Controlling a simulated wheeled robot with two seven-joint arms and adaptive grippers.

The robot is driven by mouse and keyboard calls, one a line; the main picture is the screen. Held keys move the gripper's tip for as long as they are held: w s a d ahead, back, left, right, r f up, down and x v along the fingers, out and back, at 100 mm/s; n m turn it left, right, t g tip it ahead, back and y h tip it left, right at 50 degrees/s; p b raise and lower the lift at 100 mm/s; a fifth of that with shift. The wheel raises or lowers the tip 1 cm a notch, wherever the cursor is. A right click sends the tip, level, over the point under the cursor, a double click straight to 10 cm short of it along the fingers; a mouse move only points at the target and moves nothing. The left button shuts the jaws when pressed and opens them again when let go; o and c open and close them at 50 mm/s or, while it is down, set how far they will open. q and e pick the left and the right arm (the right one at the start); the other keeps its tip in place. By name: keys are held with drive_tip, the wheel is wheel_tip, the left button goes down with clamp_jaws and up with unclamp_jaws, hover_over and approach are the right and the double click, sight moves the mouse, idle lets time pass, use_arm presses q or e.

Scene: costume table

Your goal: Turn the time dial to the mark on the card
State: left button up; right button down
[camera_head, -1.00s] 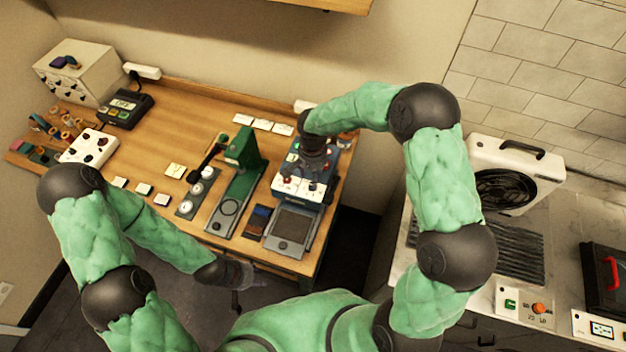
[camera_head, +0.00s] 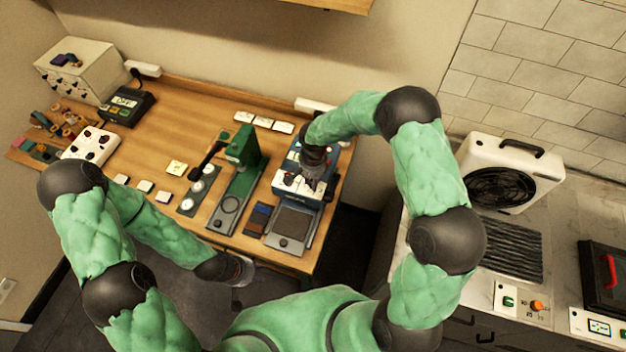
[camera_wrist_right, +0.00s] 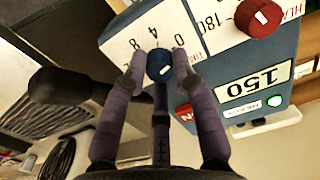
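The heat press (camera_head: 295,178) stands at the right end of the wooden table. Its white panel (camera_wrist_right: 120,45) carries a blue knob (camera_wrist_right: 159,68) beside the marks 0, 4 and 8. My right gripper (camera_wrist_right: 159,58) has its fingers around the blue knob, close to its sides; firm contact cannot be made out. In the head view my right gripper (camera_head: 306,180) is over the press front and partly hides the panel. My left gripper (camera_head: 243,270) hangs low in front of the table, apart from everything; its fingers are unclear. A small yellowish card (camera_head: 176,168) lies mid-table; its print is unreadable.
A red knob (camera_wrist_right: 258,18) and a display reading 150 (camera_wrist_right: 265,80) are near the blue knob. A long black handle (camera_wrist_right: 65,86) sticks out at the left. A green press (camera_head: 240,165) stands left of the heat press. A fan unit (camera_head: 510,170) is on the right counter.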

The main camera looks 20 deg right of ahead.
drive_tip(key=n+b, duration=0.3)
drive_tip(key=n, duration=0.1)
drive_tip(key=shift+f, duration=0.15)
drive_tip(key=n+b, duration=0.2)
drive_tip(key=n, duration=0.2)
drive_tip(key=n+b, duration=0.1)
drive_tip(key=n, duration=0.4)
drive_tip(key=shift+n, duration=0.4)
drive_tip(key=n, duration=0.5)
drive_tip(key=shift+n, duration=0.4)
drive_tip(key=c, duration=1)
unclamp_jaws()
